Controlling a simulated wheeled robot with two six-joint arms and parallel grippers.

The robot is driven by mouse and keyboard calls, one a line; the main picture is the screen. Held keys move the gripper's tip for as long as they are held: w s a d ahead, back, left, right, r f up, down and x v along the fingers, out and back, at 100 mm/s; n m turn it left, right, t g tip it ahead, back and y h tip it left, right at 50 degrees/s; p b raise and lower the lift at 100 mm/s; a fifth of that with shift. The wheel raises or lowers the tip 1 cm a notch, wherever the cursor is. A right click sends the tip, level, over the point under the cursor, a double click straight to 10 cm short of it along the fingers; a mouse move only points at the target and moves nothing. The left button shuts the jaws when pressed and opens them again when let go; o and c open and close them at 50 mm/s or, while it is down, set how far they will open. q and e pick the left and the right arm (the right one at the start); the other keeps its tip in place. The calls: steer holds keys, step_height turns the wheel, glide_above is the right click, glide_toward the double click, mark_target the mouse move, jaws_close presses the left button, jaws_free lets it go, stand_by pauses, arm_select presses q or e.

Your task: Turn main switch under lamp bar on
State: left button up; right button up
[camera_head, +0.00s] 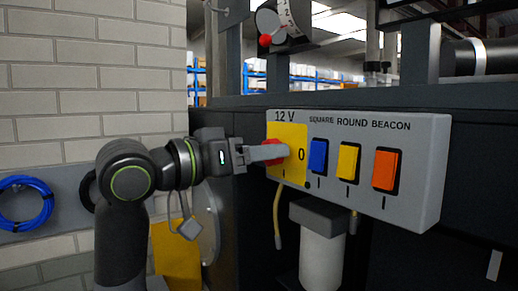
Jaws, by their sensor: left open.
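A grey switch box (430,185) is fixed to the dark chassis. Its left end has a yellow plate (289,133) marked "12 V", with a "0" on the right and a mark at the bottom. The red main switch (276,142) sits on this plate, partly hidden by my gripper. My left gripper (274,152) comes in from the left with its fingers at the red switch. It is open, and the fingers overlap the switch in the picture; contact cannot be told. My right gripper is not in view.
Blue (318,155), yellow (348,161) and orange (386,170) rockers sit right of the switch under "SQUARE ROUND BEACON". A white cylinder (321,255) hangs below the box. A gauge with a red knob (265,40) is above. A brick wall (90,80) stands left.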

arm_select(q)
steer(key=shift+w+d, duration=0.1)
steer(key=c, duration=1)
steer(key=shift+o, duration=0.2)
steer(key=m+b, duration=0.9)
steer(key=m, duration=0.8)
steer(key=shift+m, duration=0.4)
